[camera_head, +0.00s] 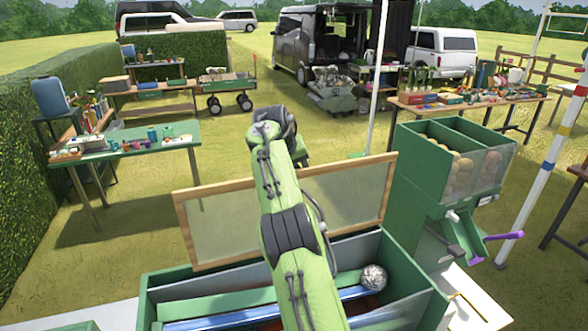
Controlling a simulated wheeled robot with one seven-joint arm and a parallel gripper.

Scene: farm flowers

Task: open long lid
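A long lid (228,222) with a wooden frame and a clear pane stands raised at the back edge of a long green box (165,282). Its pane leans up and away from the box, and the inside of the box shows. My green arm crosses in front of the lid and hides its middle and part of the box. My gripper does not show; the arm's visible upper end is a dark joint above the lid's top edge. I cannot tell whether anything of mine touches the lid.
Inside the box are blue rails (225,318) and a crumpled silver ball (374,277). A green dispenser (425,195) with round brown items stands close on the right, with a purple handle (503,236). A green table (150,140) stands back left. Grass lies open behind the lid.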

